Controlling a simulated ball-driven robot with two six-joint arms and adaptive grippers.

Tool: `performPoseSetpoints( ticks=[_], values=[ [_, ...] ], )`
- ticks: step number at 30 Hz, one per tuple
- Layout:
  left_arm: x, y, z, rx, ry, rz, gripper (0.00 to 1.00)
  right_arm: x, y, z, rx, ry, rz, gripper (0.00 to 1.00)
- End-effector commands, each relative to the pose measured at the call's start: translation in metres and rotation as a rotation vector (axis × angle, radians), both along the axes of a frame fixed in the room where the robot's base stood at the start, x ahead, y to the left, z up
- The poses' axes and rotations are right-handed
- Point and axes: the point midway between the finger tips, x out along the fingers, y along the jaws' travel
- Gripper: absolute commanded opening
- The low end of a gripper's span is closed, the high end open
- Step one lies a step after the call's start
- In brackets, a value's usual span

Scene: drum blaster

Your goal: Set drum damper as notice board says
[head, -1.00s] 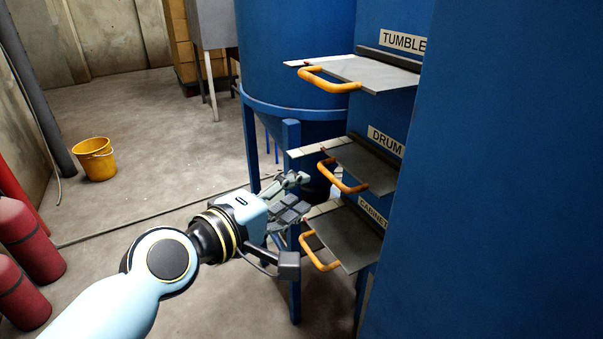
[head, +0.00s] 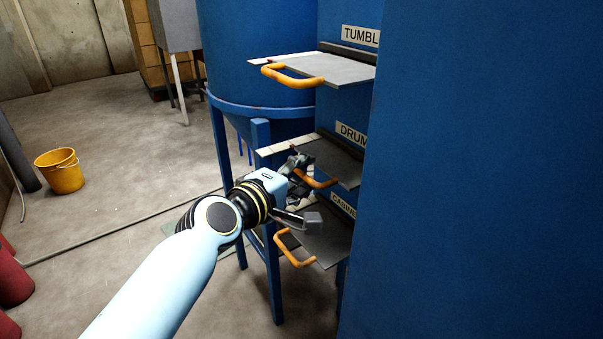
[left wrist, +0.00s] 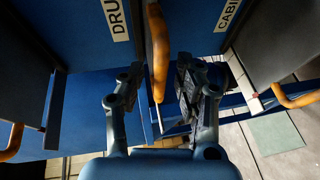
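The drum damper (head: 338,160) is a grey slide plate under a DRUM label (head: 352,134), sticking out from the blue housing beside a pale marked strip (head: 285,145). Its orange handle (head: 322,183) is partly behind my left gripper (head: 303,188). In the left wrist view, the drum handle (left wrist: 158,45) runs between the two spread fingers of my left gripper (left wrist: 160,70). The fingers look apart from the handle, though contact is hard to judge. My right gripper is out of view. No notice board shows.
The tumble damper (head: 335,70) with its orange handle (head: 292,76) sticks out above. The cabinet damper (head: 325,238) and its handle (head: 292,250) are close below. A blue leg (head: 268,225) stands beside them. A yellow bucket (head: 60,171) is on open floor at left.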

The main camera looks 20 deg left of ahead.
Motion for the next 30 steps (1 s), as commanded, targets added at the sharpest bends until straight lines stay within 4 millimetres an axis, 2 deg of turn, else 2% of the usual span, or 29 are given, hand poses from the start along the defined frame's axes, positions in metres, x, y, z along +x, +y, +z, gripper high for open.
performPoseSetpoints(
  ticks=[1,7,21,30],
  values=[
    [0.0,0.0,0.0,0.0,0.0,0.0,0.27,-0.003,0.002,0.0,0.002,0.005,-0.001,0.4],
    [0.0,0.0,0.0,0.0,0.0,0.0,0.0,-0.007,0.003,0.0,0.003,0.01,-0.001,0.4],
    [-0.001,0.001,0.0,0.001,0.0,0.0,0.0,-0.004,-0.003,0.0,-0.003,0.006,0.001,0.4],
    [-0.033,0.026,0.0,0.004,0.0,0.0,0.0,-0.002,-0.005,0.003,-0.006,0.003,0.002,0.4]
  ],
)
